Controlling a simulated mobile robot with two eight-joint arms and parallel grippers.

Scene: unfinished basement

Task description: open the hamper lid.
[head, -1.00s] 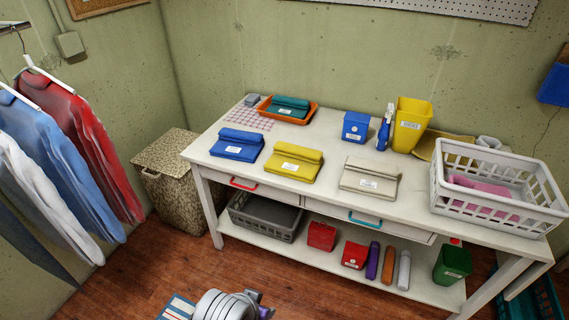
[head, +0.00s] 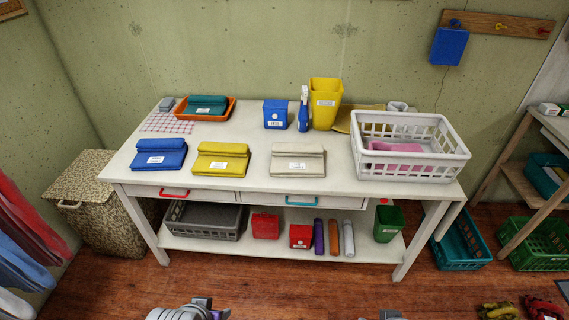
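The hamper (head: 100,220) is a speckled tan box standing on the floor at the left end of the white table. Its lid (head: 82,177) is shut and lies flat on top. A light handle shows at the hamper's front left. My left gripper (head: 212,308) shows only in part at the bottom edge, well to the right of the hamper and apart from it; its fingertips cannot be made out. A small grey part of my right arm (head: 390,315) shows at the bottom edge, with its gripper out of sight.
The white table (head: 345,205) bears folded cloths, a blue box, a yellow bin and a white basket (head: 452,161). Hanging clothes (head: 25,225) are at the left, near the hamper. Wooden floor (head: 280,275) in front of the table is clear. Green and teal crates stand at the right.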

